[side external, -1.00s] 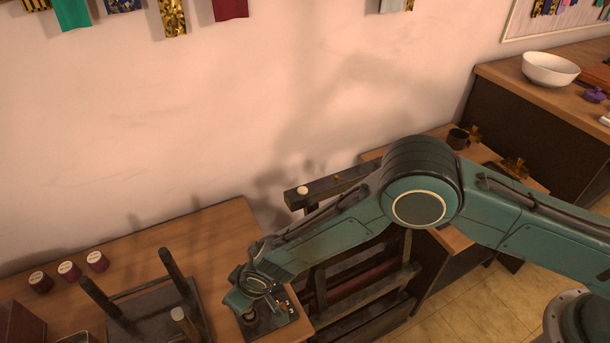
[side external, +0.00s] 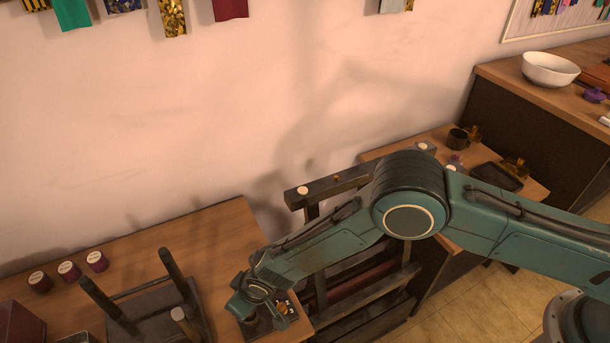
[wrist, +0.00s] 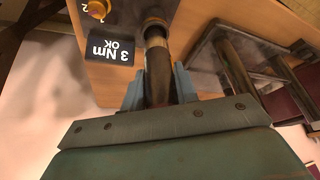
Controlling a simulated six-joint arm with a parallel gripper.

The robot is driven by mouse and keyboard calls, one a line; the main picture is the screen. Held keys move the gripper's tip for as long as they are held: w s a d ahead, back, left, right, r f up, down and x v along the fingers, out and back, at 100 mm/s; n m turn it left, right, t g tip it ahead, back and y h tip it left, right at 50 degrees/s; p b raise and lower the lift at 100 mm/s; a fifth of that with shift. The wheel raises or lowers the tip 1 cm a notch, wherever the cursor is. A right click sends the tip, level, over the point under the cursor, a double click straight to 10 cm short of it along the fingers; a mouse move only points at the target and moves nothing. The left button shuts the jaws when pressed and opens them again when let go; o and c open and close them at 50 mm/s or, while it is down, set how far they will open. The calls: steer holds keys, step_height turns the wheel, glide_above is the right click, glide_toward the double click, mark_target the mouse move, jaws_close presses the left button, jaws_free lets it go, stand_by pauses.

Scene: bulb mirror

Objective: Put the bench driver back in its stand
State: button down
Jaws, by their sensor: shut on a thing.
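My gripper (wrist: 158,84) is shut on the bench driver, with a blue finger on each side of it. The bench driver (wrist: 158,68) is a dark, slim cylinder with a brassy band near its far end. That end reaches a dark rounded part at the top of the wrist view, and I cannot tell whether it is inside it or only above it. Beside it is a black unit (wrist: 118,70) with a display reading "3 Nm OK" and an orange knob (wrist: 98,8). In the side view the unit (side external: 286,309) is at the bench's right edge, and my wrist hides the driver.
A dark upturned stool-like frame (side external: 150,306) with upright legs stands left of my gripper. Several dark red spools (side external: 69,271) are farther left. A dark rack (side external: 365,300) stands right of the bench. A second table holds a black tray (side external: 495,178) and a dark cup (side external: 457,139).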

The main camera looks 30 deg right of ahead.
steer(key=c, duration=1)
jaws_free()
steer(key=shift+r, duration=0.1)
steer(key=v, duration=1.3)
steer(key=shift+r, duration=0.3)
steer(key=shift+d, duration=0.15)
